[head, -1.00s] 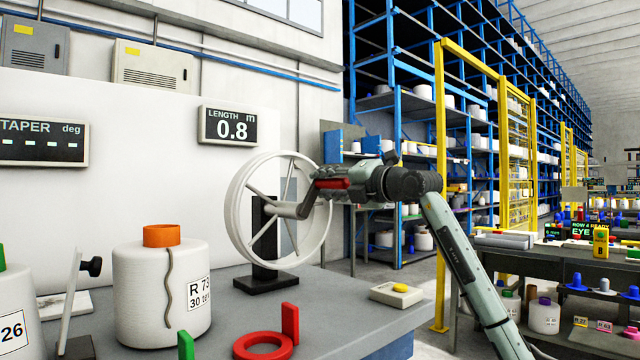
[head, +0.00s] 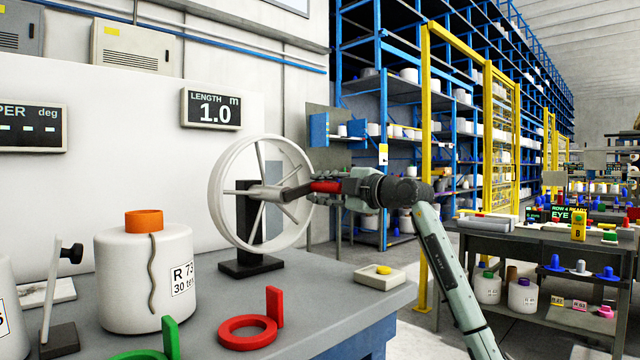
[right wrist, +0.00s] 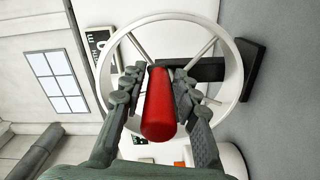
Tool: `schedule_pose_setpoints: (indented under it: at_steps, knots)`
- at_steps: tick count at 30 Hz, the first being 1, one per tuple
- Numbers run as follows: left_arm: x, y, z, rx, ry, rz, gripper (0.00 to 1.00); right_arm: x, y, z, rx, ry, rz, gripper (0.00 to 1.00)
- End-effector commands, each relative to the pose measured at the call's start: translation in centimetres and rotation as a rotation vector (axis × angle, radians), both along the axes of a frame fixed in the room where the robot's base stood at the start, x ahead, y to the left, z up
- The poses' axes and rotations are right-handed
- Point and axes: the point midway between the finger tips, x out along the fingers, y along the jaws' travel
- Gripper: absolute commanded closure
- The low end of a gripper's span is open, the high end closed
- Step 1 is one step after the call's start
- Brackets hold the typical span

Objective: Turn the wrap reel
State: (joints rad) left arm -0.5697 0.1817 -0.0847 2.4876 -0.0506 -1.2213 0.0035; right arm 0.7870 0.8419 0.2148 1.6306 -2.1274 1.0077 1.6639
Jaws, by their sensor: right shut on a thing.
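The white spoked wrap reel (head: 218,196) stands upright on a black post and base (head: 251,267) on the grey bench. A dark crank arm (head: 297,191) runs from its hub to a red handle (head: 325,186). My right gripper (head: 318,187) is shut on this handle, at the right side of the reel. In the right wrist view the red handle (right wrist: 160,110) lies between the two fingers, with the reel rim (right wrist: 240,62) behind. The length display (head: 211,109) on the wall reads 1.0 m. My left gripper is not in view.
A white bobbin (head: 128,275) with an orange top stands left of the reel. A red ring (head: 232,334) and a green ring (head: 137,355) lie at the bench front. A pale block with a yellow button (head: 380,277) sits near the bench's right edge.

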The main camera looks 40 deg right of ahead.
Motion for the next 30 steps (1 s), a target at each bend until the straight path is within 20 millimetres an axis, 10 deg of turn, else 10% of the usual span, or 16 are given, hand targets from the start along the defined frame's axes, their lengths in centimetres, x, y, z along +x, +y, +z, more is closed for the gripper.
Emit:
schedule_pose_setpoints:
  at_steps: [19,20,21,30]
  knots:
    - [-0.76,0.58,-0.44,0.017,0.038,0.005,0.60,-0.06,0.20,0.33,0.062,-0.012,0.006,1.00]
    - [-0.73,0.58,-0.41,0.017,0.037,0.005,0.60,-0.07,0.18,0.34,0.062,-0.012,0.006,0.69]
    - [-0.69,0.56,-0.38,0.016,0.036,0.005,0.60,-0.08,0.18,0.36,0.061,-0.013,0.006,0.64]
    - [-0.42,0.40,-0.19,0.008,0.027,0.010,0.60,-0.06,-0.01,0.03,0.058,-0.005,0.001,0.58]
